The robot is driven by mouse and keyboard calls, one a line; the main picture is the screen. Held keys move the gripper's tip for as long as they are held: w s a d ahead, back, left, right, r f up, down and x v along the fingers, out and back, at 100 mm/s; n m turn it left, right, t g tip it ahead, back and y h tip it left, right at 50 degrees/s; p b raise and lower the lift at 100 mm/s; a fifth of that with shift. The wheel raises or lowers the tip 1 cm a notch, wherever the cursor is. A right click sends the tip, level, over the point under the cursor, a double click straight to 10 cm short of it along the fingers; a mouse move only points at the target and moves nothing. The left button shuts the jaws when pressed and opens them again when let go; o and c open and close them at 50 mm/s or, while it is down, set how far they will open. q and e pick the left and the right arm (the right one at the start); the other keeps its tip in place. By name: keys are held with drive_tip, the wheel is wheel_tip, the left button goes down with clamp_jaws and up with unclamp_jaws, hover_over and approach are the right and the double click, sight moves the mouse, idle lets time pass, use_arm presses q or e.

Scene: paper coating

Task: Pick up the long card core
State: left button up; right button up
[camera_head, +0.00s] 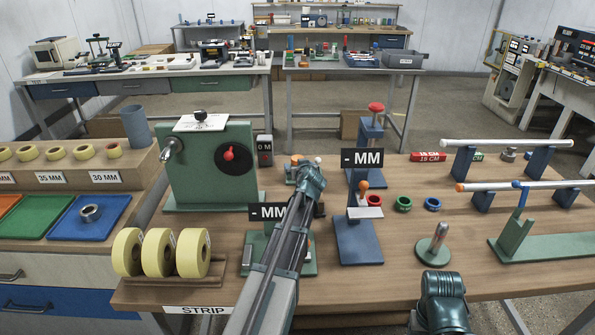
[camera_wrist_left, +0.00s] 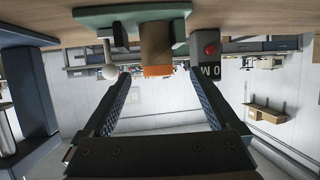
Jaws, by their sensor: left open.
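A short brown card-coloured tube with an orange end (camera_wrist_left: 157,52) shows upside down in the left wrist view, on a green base (camera_wrist_left: 130,17). Its orange end lies between the spread fingers of my left gripper (camera_wrist_left: 156,80), which is open and holds nothing. I cannot tell whether this tube is the long card core. In the head view an orange-ended piece (camera_head: 296,161) shows just behind my left wrist, whose fingers are hidden there. Of my right arm, only a teal joint shows at the bottom of the head view; its fingers are out of sight.
A white ball knob (camera_wrist_left: 107,72) and a grey box with a red button (camera_wrist_left: 207,62) flank the tube. A green cranked machine (camera_head: 208,165), tape rolls (camera_head: 192,253) and a blue press (camera_head: 358,240) stand around. White rods (camera_head: 520,186) rest on stands at right.

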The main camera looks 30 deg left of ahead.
use_arm(q)
drive_tip(key=x, duration=0.1)
drive_tip(key=b+x, duration=0.1)
drive_tip(key=x, duration=0.2)
drive_tip(key=shift+w+d+f+b, duration=0.1)
drive_tip(key=shift+d+f+b, duration=0.1)
drive_tip(key=shift+f+b, duration=0.15)
drive_tip(key=shift+w+a, duration=0.2)
drive_tip(key=shift+w, duration=0.05)
drive_tip(key=shift+c, duration=0.2)
drive_tip(key=c, duration=1.4)
drive_tip(key=shift+o, duration=0.2)
